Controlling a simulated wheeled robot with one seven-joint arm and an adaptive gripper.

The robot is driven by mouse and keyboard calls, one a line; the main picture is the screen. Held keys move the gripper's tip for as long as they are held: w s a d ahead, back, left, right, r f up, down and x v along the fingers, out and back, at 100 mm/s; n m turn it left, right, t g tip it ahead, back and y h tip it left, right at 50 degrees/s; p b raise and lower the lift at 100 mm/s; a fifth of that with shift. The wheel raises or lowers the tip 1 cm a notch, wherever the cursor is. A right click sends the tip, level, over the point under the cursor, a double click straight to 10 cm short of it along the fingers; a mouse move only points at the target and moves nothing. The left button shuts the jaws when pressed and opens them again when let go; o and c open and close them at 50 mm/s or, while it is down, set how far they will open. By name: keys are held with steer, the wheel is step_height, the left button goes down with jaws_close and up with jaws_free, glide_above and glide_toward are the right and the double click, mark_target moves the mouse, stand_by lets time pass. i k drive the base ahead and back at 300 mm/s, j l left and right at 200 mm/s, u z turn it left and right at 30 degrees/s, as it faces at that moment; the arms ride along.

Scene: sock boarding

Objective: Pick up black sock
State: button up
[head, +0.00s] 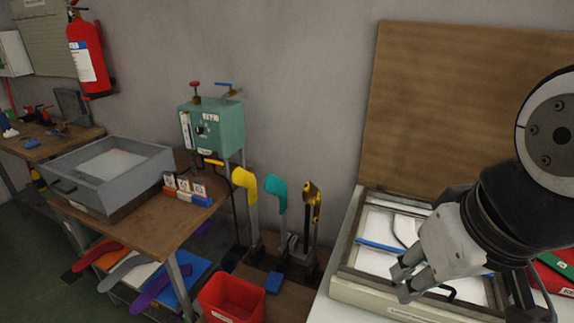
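My gripper (402,280) is at the right, pointing down and left over a pale framed tray (362,288) on a white table. Its two fingers look apart, and I see nothing between them. I cannot make out a whole black sock for certain. A small curved black shape (442,293) shows on the tray just right of the fingers, partly hidden by my gripper. Red, orange, grey and purple socks (154,290) lie on the low shelf at the left. A dark piece (70,277) shows at that shelf's left end.
Yellow (244,184) and teal (276,191) socks stand on upright forms beside a dark form with a yellow top (312,197). A red bin (231,300) stands below. A brown board (455,105) rises behind the tray. A blue strip (378,246) lies across the tray.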

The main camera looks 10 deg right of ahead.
mark_target(311, 195)
steer(key=j+z, duration=0.25)
steer(key=j, duration=1.1)
steer(key=j+z, duration=0.2)
steer(key=j, duration=1.15)
steer(key=k, duration=0.05)
